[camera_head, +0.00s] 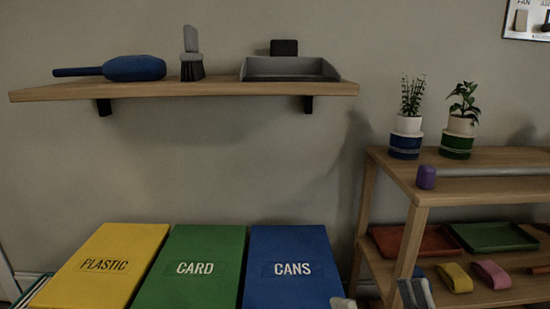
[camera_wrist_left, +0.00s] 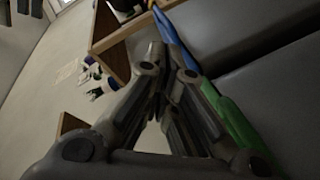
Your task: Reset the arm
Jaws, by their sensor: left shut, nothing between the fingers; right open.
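The task names no object besides my arm. In the head view, my right gripper (camera_head: 380,298) shows only by its grey fingertips at the bottom edge, in front of the wooden shelf unit. The tips are apart with nothing between them; the rest of that arm is out of frame. In the left wrist view, my left gripper (camera_wrist_left: 167,82) is shut and empty. Its dark fingers point up the picture, with the blue and green bin edges close on their right. My left gripper does not show in the head view.
Yellow (camera_head: 98,284), green (camera_head: 190,289) and blue (camera_head: 292,287) bins stand below a wall shelf (camera_head: 200,90) holding a blue tool, brush and dustpan (camera_head: 290,69). At right, the shelf unit (camera_head: 412,187) carries potted plants (camera_head: 405,145), a purple-ended rod (camera_head: 427,176) and trays (camera_head: 495,237).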

